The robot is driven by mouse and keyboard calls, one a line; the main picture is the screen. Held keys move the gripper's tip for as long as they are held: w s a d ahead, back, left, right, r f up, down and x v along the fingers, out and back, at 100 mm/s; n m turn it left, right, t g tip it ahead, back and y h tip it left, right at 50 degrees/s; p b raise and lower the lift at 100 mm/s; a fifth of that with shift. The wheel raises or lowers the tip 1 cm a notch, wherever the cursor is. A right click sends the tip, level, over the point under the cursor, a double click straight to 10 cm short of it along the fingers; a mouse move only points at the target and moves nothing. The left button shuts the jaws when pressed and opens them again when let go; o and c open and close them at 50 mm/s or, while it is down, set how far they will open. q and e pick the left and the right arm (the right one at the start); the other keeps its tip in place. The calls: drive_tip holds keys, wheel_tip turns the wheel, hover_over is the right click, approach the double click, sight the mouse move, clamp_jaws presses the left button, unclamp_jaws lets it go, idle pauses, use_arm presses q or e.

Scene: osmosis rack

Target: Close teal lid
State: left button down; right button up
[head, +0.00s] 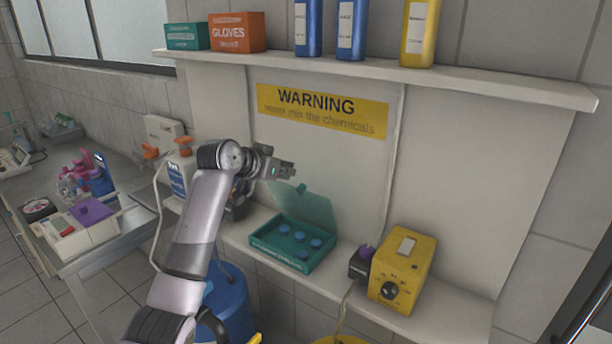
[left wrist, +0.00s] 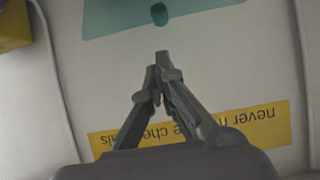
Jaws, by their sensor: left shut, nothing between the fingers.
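A teal box (head: 292,247) stands on the white lower shelf in the head view, with several blue round pieces inside. Its translucent teal lid (head: 312,208) stands raised at the back of the box, in front of the wall panel. The lid also shows at the top of the left wrist view (left wrist: 110,18), with a small dark teal knob (left wrist: 159,14) on it. My left gripper (head: 290,171) is shut and empty, above and a little left of the lid. It also shows in the left wrist view (left wrist: 158,62), its fingertips together, apart from the lid. My right gripper is not in view.
A yellow device (head: 400,268) with a dial stands right of the box. A white bottle (head: 179,172) with an orange cap stands at the left, near my arm. Above, an upper shelf (head: 400,78) holds boxes and bottles. A yellow warning sign (head: 322,111) is on the wall.

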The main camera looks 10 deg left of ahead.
use_arm(q)
drive_tip(key=p, duration=0.3)
hover_over(304, 202)
drive_tip(key=f, duration=0.3)
drive_tip(key=shift+w+a+f, duration=0.25)
drive_tip(key=shift+w+f, duration=0.15)
drive_tip(key=shift+x, duration=0.95)
drive_tip(key=shift+f, duration=0.15)
